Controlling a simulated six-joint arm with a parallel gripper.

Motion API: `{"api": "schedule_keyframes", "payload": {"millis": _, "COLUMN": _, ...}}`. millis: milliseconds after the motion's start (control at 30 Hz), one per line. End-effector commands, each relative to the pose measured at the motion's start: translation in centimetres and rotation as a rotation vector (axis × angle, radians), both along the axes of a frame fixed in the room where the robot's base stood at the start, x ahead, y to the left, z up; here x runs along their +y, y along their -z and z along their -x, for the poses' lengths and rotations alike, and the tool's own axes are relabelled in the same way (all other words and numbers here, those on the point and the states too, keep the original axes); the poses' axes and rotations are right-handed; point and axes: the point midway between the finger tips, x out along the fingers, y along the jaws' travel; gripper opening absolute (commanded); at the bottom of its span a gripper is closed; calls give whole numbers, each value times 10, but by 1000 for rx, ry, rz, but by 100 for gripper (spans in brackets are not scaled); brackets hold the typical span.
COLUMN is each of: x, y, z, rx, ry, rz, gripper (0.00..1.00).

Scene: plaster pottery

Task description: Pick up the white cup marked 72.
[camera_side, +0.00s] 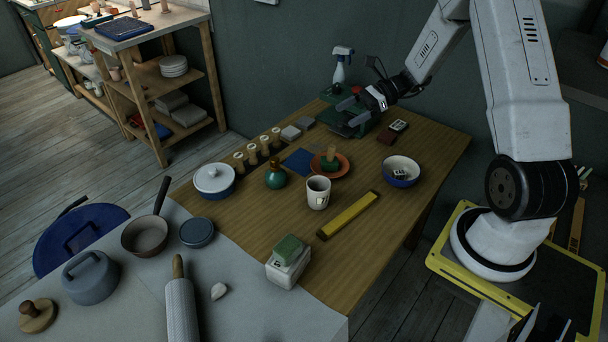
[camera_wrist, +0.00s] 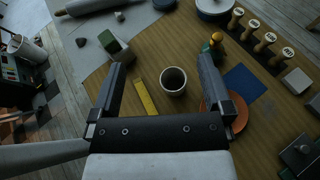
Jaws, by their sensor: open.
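The white cup (camera_side: 318,194) stands upright on the wooden table, left of a yellow ruler-like bar. A dark mark shows on its side, too small to read. In the wrist view the cup (camera_wrist: 173,82) is seen from above, its dark opening facing up. My gripper (camera_side: 345,114) is open and empty in the side view, high above the back of the table, beyond the cup and apart from it. In the wrist view the cup appears between the two spread fingers of my gripper (camera_wrist: 161,62), well below them.
The yellow bar (camera_side: 349,215), an orange dish (camera_side: 343,172) with a green-and-wood tool, a teal bottle (camera_side: 276,176) and a blue-and-white bowl (camera_side: 401,170) surround the cup. A white block with a green top (camera_side: 288,262) stands nearer the front. Bare wood lies right of the bar.

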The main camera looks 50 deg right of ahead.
Motion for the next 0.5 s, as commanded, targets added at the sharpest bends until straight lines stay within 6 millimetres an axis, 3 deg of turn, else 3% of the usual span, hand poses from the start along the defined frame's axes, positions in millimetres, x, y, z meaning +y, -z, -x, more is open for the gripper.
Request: {"api": "schedule_keyframes", "payload": {"millis": 500, "x": 1, "y": 141, "z": 1, "rx": 4, "ry": -2, "rz": -1, "gripper": 100}}
